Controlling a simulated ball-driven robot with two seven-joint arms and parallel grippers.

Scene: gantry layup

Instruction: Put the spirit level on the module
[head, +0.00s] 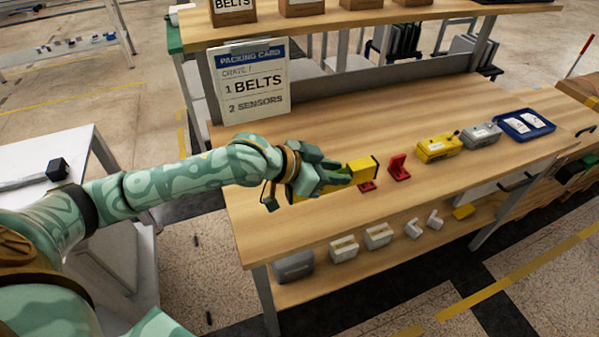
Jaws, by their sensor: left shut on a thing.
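A yellow bar with a dark end, which looks like the spirit level (362,170), is over the wooden bench. My left gripper (335,178) is shut on it. The fingers hide its middle, and a yellow part shows on either side of them. A small red block shows just under its right end; I cannot tell whether they touch. A yellow box with a dark knob (437,148) stands farther right on the bench, apart from the gripper, beside a grey box (482,135). Which of these is the module I cannot tell for sure. My right gripper is not in view.
A red stand (399,167) is between the held bar and the yellow box. A blue tray (545,130) with white items lies at the bench's right. A packing card (250,80) stands at the back left. The bench behind the red stand is clear. Several boxes sit on the lower shelf.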

